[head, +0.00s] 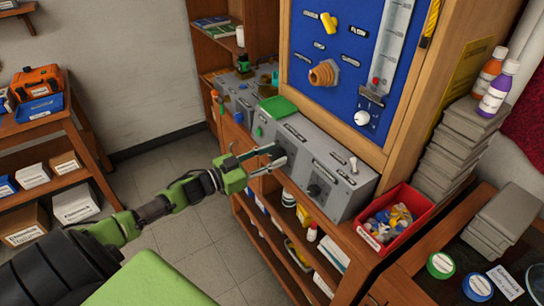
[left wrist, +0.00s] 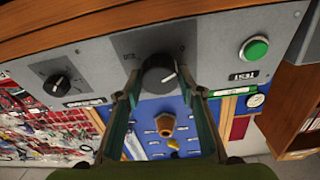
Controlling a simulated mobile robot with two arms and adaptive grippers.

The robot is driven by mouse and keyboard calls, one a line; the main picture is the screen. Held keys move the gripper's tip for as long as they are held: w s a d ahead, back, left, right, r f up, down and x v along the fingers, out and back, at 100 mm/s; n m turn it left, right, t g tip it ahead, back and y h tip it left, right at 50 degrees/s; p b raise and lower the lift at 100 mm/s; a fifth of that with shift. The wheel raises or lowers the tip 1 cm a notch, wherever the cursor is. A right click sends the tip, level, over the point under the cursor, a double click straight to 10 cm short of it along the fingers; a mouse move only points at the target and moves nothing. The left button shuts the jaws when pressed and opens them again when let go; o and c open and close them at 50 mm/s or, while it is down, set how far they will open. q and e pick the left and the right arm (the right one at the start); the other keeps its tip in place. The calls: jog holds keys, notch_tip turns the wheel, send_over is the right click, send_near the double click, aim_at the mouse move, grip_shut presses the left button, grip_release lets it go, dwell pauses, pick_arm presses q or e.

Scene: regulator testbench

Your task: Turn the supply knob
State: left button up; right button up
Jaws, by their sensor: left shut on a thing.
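My left gripper (head: 277,158) reaches the front of the grey bench unit (head: 345,204) in the head view. In the left wrist view its two fingers (left wrist: 158,92) are closed on either side of a round black knob (left wrist: 158,73) with a white pointer line, gripping it. The fingers largely hide this knob in the head view. I cannot read its label, so I cannot confirm from text that it is the supply knob. A second black knob (left wrist: 57,86) sits on the same front face. My right gripper is not in view.
A green button (left wrist: 254,49) is beside the gripped knob. The blue panel (head: 345,45) above carries a yellow knob (head: 328,22), a brass fitting (head: 323,73) and a white knob (head: 362,118). A red bin (head: 400,198) stands at the right. Floor is clear at left.

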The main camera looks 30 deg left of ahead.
pick_arm(q)
jog(key=m+g+h+b, duration=0.1)
jog(key=m, duration=0.5)
jog(key=shift+m+b, duration=0.3)
jog(key=m+g+b, duration=0.1)
jog(key=m, duration=0.6)
jog(key=shift+h, duration=0.3)
jog(key=m+g+b, duration=0.1)
jog(key=m, duration=0.4)
jog(key=shift+d+f+m, duration=0.1)
jog(key=shift+m, duration=0.2)
jog(key=m+g+y, duration=0.1)
jog(key=m, duration=0.4)
jog(key=shift+s+b, duration=0.1)
jog(key=shift+b, duration=0.25)
jog(key=shift+m, duration=0.3)
jog(key=o, duration=1.1)
